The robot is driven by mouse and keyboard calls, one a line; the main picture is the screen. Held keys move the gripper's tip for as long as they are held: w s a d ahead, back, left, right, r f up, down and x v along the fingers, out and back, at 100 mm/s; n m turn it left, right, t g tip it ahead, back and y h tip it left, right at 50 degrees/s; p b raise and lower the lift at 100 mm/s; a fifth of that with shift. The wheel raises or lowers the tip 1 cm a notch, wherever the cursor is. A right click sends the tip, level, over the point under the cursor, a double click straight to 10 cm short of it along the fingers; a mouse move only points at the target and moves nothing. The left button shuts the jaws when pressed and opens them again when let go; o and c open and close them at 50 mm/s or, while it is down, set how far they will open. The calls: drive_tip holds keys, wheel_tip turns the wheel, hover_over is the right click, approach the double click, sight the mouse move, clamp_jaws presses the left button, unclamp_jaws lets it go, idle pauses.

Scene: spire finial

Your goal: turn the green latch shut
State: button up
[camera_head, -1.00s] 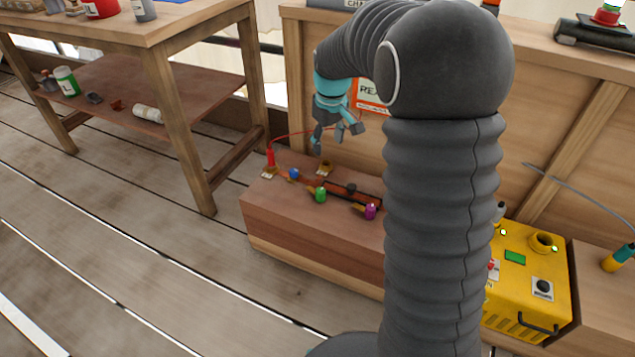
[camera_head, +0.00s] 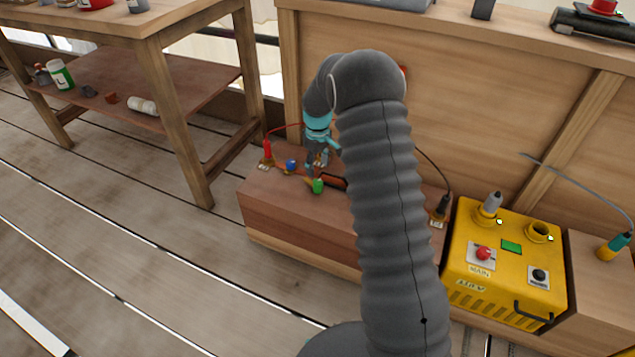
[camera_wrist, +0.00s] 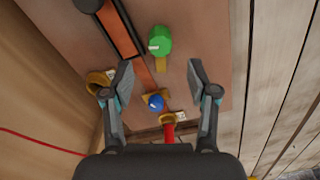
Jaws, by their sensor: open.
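The green latch (camera_head: 318,186) is a round knob on a brass-coloured strip on top of the wooden box (camera_head: 270,205). It also shows in the wrist view (camera_wrist: 160,40), above and just beyond the space between my fingertips, with a pale mark on its left side. My gripper (camera_head: 317,165) is low over the box, close behind the green latch in the head view. Whether the fingers touch the box cannot be told.
A blue knob (camera_wrist: 155,102) and a red plug (camera_head: 267,150) stand near the latch. A dark slot with an orange strip (camera_wrist: 120,35) runs beside it. A yellow machine (camera_head: 505,265) stands right of the box.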

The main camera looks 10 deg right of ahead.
sight(318, 181)
wheel_tip(318, 181, down, 8)
drive_tip(key=shift+r, duration=0.1)
idle(0.4)
clamp_jaws()
